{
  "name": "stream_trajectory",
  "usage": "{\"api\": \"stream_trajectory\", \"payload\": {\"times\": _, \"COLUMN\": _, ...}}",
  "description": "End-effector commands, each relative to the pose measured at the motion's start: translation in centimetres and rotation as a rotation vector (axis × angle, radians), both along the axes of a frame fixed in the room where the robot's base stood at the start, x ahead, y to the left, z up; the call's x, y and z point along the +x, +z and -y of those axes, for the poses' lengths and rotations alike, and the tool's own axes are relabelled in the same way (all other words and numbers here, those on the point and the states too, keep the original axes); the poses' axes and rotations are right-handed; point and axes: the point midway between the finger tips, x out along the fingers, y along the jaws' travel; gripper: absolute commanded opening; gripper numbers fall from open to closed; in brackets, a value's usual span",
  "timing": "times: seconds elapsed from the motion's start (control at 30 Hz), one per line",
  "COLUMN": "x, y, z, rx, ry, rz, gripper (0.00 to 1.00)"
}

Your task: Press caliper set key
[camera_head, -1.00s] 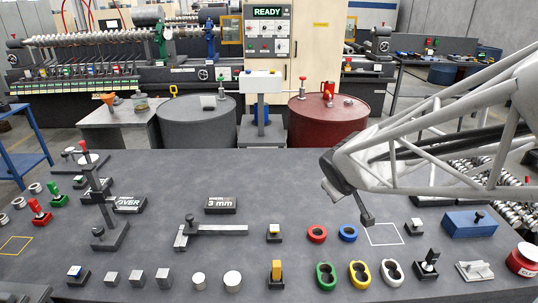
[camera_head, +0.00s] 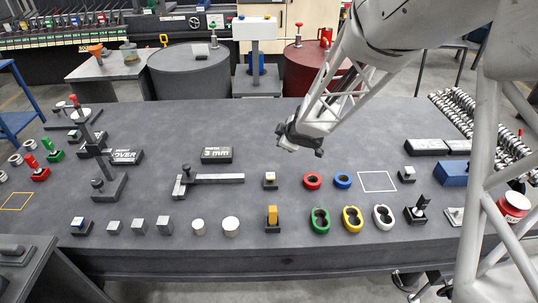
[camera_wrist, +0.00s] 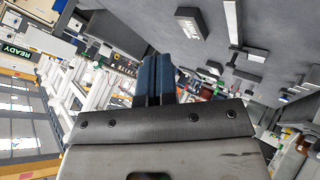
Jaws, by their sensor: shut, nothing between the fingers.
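The caliper (camera_head: 208,181), a dark jaw block with a long flat bar, lies on the grey table left of centre. Just right of its bar end stands a small black-based key with a pale cap (camera_head: 270,180); I see no label on it. My gripper (camera_head: 300,146) is above the table, behind and a little right of that key, apart from it. In the wrist view its two dark blue fingers (camera_wrist: 155,78) are together and empty. The caliper bar may be the long strip at the top of the wrist view, but I cannot be sure.
A yellow-topped block (camera_head: 272,215) stands in front, near several grey blocks. Barrels stand past the far edge. The table's middle is mostly clear.

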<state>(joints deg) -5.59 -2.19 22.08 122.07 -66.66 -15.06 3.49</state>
Motion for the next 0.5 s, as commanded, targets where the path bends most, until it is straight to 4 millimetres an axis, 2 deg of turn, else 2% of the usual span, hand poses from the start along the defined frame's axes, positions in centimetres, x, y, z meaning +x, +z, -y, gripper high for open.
{"api": "stream_trajectory", "payload": {"times": 0.03, "x": 0.3, "y": -1.1, "z": -0.7, "rx": 0.005, "ry": 0.038, "rz": -0.005, "gripper": 0.0}}
{"api": "stream_trajectory", "payload": {"times": 0.2, "x": 0.9, "y": -3.5, "z": -2.7, "rx": 0.02, "ry": 0.153, "rz": -0.014, "gripper": 0.0}}
{"api": "stream_trajectory", "payload": {"times": 0.5, "x": 1.1, "y": -5.4, "z": -4.3, "rx": 0.038, "ry": 0.243, "rz": -0.024, "gripper": 0.0}}
